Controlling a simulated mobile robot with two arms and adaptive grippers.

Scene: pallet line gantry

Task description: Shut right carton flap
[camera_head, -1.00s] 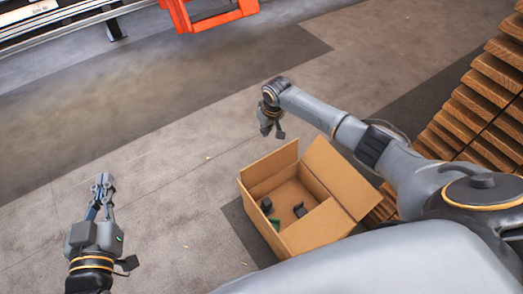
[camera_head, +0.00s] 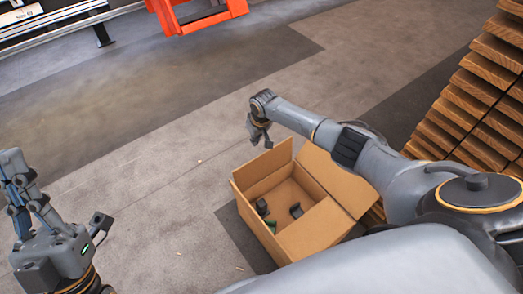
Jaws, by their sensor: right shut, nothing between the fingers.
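The open brown carton (camera_head: 318,230) stands on the floor at the lower middle. Its right carton flap (camera_head: 340,180) stands open, leaning outward to the right, partly behind my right arm. Another flap (camera_head: 264,166) stands up at the back left. Inside lie small dark items (camera_head: 296,210) and a green one (camera_head: 271,224). My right gripper (camera_head: 262,138) is shut and empty, above and beyond the carton's back left, apart from the flaps. My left gripper (camera_head: 18,180) is at the left edge, far from the carton; I cannot tell whether its fingers are shut.
Stacked wooden pallets or boards (camera_head: 480,110) stand at the right. An orange frame (camera_head: 200,14) and a metal rail (camera_head: 50,22) are at the top. The grey floor left of the carton is clear, with tiny scraps.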

